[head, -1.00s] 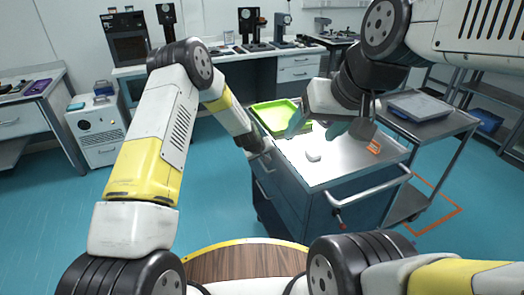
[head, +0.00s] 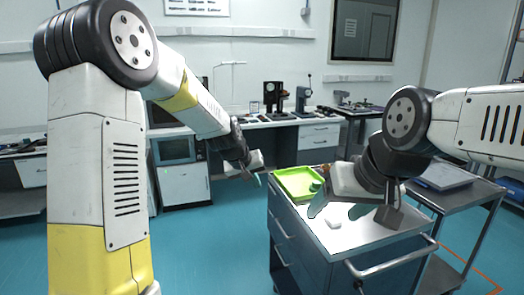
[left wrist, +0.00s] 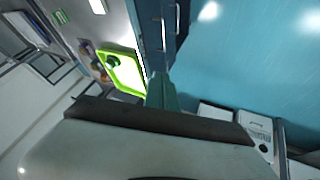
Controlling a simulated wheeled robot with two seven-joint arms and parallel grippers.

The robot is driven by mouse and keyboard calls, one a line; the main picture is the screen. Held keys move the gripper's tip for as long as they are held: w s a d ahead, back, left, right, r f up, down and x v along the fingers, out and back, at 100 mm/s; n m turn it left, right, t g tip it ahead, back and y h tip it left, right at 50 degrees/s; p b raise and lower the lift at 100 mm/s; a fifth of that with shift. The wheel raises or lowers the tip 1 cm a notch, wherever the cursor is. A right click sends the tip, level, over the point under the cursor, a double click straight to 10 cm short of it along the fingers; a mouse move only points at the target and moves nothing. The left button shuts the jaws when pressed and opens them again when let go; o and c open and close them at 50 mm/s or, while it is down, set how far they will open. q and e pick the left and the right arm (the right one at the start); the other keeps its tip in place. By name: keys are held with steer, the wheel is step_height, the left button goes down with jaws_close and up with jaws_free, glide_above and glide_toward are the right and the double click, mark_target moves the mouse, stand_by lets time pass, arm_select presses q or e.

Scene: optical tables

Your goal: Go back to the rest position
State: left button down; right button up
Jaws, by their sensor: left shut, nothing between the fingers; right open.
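My left gripper (head: 257,180) hangs in the air left of the cart, in front of the benches. Its teal fingers (left wrist: 160,92) are closed together and empty in the left wrist view. My right gripper (head: 337,211) is open and empty, its teal fingers apart over the cart top (head: 362,238). The right gripper and its wrist hide part of the cart top.
A lime green tray (head: 290,184) lies on the cart's far left corner; it also shows in the left wrist view (left wrist: 128,84). A small white object (head: 333,222) lies below the right gripper. A second cart with a grey case (head: 447,177) stands at the right.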

arm_select(q)
steer(key=s+a+r, duration=0.4)
steer(key=s+r, duration=0.1)
steer(key=s, duration=0.2)
steer(key=s+a+r, duration=0.3)
steer(key=s+r, duration=0.2)
steer(key=s, duration=0.2)
steer(key=s+a, duration=0.2)
steer(key=s, duration=0.6)
steer(key=s+a+m+y, duration=0.1)
steer(key=s+a, duration=0.2)
steer(key=s, duration=0.6)
steer(key=shift+a+r, duration=0.15)
steer(key=shift+r, duration=0.2)
arm_select(e)
steer(key=shift+c, duration=0.2)
